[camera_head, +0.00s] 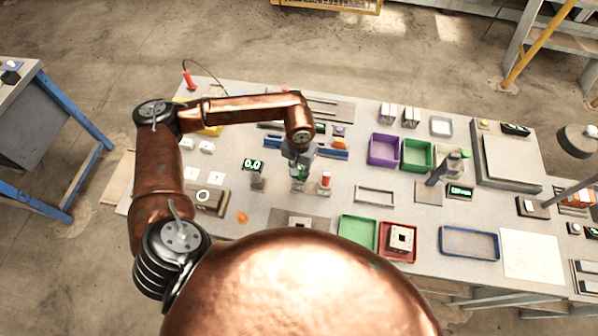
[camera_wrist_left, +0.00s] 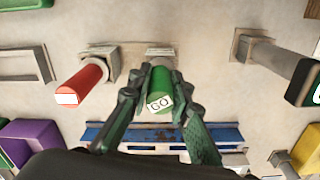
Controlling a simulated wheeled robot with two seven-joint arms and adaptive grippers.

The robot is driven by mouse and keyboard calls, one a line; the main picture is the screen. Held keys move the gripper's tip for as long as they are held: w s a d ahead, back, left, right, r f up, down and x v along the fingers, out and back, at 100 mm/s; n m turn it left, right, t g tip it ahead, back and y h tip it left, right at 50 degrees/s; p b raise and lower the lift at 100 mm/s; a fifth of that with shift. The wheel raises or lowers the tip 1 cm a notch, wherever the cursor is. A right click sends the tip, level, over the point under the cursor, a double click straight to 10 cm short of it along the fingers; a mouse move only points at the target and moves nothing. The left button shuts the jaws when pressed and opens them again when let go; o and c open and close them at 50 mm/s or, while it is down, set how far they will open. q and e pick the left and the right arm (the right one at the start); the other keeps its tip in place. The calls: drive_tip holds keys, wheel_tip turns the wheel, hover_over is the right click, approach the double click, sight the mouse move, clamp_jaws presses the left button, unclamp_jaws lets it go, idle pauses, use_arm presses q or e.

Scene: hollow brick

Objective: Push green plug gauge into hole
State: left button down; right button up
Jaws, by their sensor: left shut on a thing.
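The green plug gauge (camera_wrist_left: 160,80) with a white "GO" label is between the two fingers of my left gripper (camera_wrist_left: 160,92) in the left wrist view. The fingers are shut on it. Its far end meets or overlaps a small pale stand (camera_wrist_left: 160,52); I cannot tell whether it sits in it. In the head view my left gripper (camera_head: 300,168) is low over the table's middle, left of the red plug gauge (camera_head: 325,179), which also shows in the left wrist view (camera_wrist_left: 82,82). A block with a dark hole (camera_head: 401,240) lies in the red tray. My right gripper is not in view.
The red tray (camera_head: 383,256) and a green tray (camera_head: 344,243) stand at the near side. A display post (camera_head: 254,172) stands left of my gripper. A blue rack (camera_head: 334,151) lies behind. Purple (camera_head: 372,157) and green bins are farther right.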

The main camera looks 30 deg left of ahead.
use_arm(q)
drive_tip(key=shift+f+b, duration=0.3)
drive_tip(key=shift+f, duration=0.05)
drive_tip(key=c, duration=1.7)
unclamp_jaws()
drive_tip(key=shift+r, duration=0.1)
wheel_tip(320, 180, up, 12)
drive_tip(key=shift+f, duration=0.1)
